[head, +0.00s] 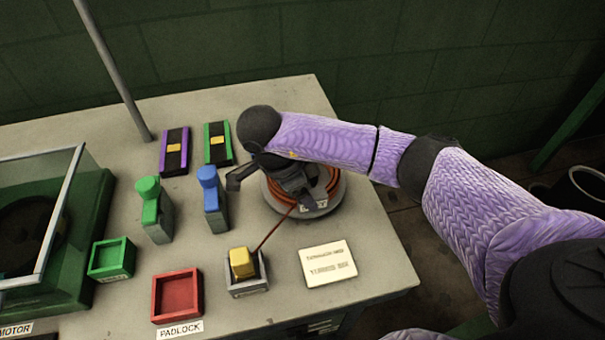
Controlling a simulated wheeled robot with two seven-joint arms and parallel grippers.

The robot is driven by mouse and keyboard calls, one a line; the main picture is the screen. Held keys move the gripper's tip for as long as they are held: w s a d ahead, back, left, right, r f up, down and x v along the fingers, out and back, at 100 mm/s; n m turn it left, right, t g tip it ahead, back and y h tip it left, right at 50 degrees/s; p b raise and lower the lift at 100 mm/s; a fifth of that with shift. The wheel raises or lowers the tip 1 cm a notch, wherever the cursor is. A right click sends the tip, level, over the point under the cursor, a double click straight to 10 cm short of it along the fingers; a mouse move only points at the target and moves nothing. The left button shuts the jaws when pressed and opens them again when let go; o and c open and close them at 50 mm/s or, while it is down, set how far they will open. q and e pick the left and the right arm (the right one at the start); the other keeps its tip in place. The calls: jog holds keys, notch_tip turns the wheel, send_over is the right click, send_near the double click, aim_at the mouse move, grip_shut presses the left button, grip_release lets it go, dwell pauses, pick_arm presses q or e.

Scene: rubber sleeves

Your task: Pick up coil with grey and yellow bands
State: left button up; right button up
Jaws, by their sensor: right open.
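A round coil of orange-red cable (335,186) lies on a grey round base (328,208) at the right part of the table. I cannot make out yellow bands on it, as my right gripper hides much of it. My right gripper (270,190) is open, with one finger out to the left of the coil and the other over the coil's front part. It holds nothing that I can see. A thin red line runs from near the coil to a yellow block (242,262) in a grey holder (247,288). My left gripper is not in view.
Blue (212,199) and green (153,210) upright devices stand left of my gripper. A red tray (177,296), a green box (111,259) and a cream label plate (328,264) are nearer the front. A glass-lidded green case (75,235) stands at left.

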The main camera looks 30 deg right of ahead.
aim_at(322, 195)
jog(key=x, duration=0.3)
jog(key=shift+d, duration=0.1)
jog(key=shift+c, duration=0.3)
grip_shut()
jog(key=shift+r, duration=0.1)
dwell(0.8)
